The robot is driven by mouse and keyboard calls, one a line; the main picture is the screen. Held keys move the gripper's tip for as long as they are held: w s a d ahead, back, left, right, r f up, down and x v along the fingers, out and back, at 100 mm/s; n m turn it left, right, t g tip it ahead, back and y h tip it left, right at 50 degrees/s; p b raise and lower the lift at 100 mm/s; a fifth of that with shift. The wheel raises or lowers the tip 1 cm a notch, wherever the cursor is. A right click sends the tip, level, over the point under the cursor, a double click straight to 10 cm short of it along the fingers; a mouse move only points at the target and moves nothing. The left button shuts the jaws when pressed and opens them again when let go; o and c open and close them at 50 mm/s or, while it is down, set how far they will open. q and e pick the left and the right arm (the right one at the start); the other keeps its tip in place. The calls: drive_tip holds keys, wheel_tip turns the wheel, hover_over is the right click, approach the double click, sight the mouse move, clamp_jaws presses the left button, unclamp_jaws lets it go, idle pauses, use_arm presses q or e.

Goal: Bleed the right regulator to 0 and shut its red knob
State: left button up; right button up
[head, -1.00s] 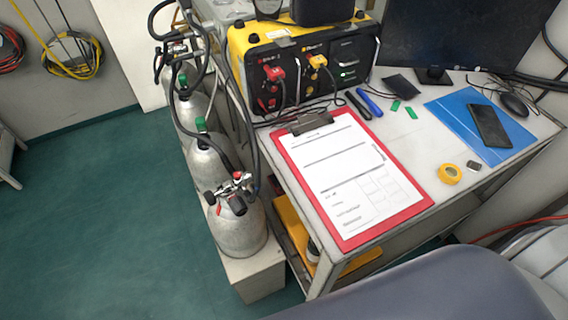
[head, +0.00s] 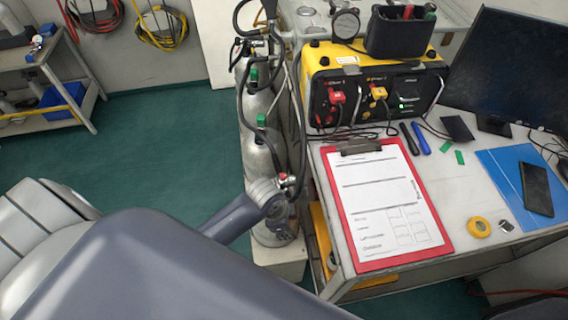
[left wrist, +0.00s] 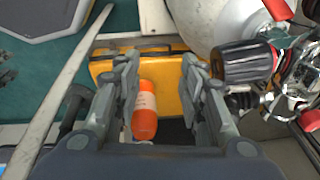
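Grey cylinders stand in a row left of the bench in the head view. The front cylinder (head: 273,236) is partly covered by my left arm, and a bit of red (head: 283,177) shows at its valve top. In the left wrist view, a black knob with a red band (left wrist: 243,61) and a chrome regulator (left wrist: 298,72) sit at the cylinder's top (left wrist: 212,20). Red parts (left wrist: 279,9) show there too. My left gripper (left wrist: 160,62) is open and empty, left of the black knob and apart from it. No gauge reading is legible. My right gripper is out of view.
The bench holds a red clipboard (head: 334,200), a yellow panel box (head: 322,53) with red and yellow plugs, and a monitor (head: 510,75). A yellow case (left wrist: 105,68) and orange bottle (left wrist: 146,110) lie below my left gripper. Hoses hang by the cylinders.

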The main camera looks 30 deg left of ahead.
use_arm(q)
drive_tip(key=w+r+m+p, duration=0.2)
drive_tip(key=w+r+m, duration=0.3)
drive_tip(key=r+m, duration=0.55)
wheel_tip(320, 180, up, 7)
drive_tip(key=m+g+y, duration=0.2)
drive_tip(key=m, duration=0.4)
hover_over(283, 175)
drive_tip(key=shift+m, duration=0.25)
wheel_tip(283, 175, down, 10)
drive_tip(key=shift+f+p, duration=0.25)
drive_tip(key=shift+p, duration=0.2)
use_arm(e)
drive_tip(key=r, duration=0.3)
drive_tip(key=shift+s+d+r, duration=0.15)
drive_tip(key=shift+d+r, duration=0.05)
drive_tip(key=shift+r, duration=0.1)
use_arm(q)
clamp_jaws()
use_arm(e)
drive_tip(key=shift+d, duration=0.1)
